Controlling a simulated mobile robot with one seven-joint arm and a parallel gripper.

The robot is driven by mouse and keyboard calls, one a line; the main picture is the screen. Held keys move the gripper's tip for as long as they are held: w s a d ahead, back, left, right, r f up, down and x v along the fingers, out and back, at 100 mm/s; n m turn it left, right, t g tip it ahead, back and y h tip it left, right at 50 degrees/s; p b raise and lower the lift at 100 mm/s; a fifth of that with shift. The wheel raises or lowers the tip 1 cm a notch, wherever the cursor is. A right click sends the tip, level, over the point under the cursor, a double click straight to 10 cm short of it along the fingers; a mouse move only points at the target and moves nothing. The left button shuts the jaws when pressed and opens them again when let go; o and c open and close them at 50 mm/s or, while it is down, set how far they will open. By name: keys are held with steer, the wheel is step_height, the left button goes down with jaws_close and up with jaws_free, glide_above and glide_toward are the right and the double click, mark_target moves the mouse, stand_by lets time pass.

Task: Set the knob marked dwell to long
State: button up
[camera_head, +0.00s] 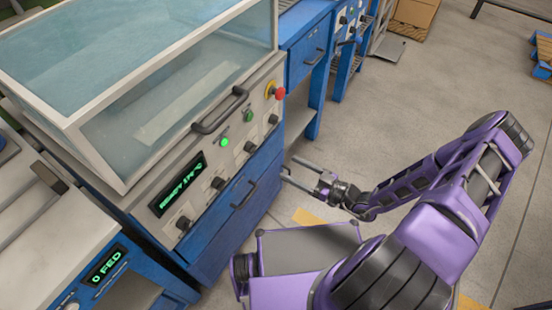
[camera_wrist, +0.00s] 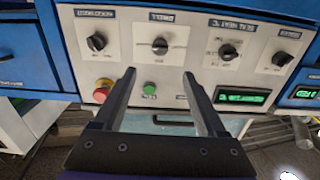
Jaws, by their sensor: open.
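The dwell knob (camera_wrist: 160,46) is a round black knob on the pale control panel. It stands under the label reading DWELL, which appears upside down in the wrist view. A light mark shows on the knob, but its setting words are too small to read. In the head view the dwell knob (camera_head: 250,146) is the second from the right end of the knob row. My gripper (camera_head: 288,169) is open and empty, in front of the machine and apart from it. In the wrist view my gripper's (camera_wrist: 158,72) fingers point toward the panel, with the dwell knob beyond their tips.
Other black knobs (camera_wrist: 97,42) (camera_wrist: 228,52) flank the dwell knob. A red stop button (camera_wrist: 103,90), a green button (camera_wrist: 149,88) and a green-lit display (camera_wrist: 242,97) share the panel. A bar handle (camera_head: 221,110) sticks out from the clear cover.

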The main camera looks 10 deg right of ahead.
steer(key=v, duration=0.3)
steer(key=shift+s+d, duration=0.3)
stand_by(0.3)
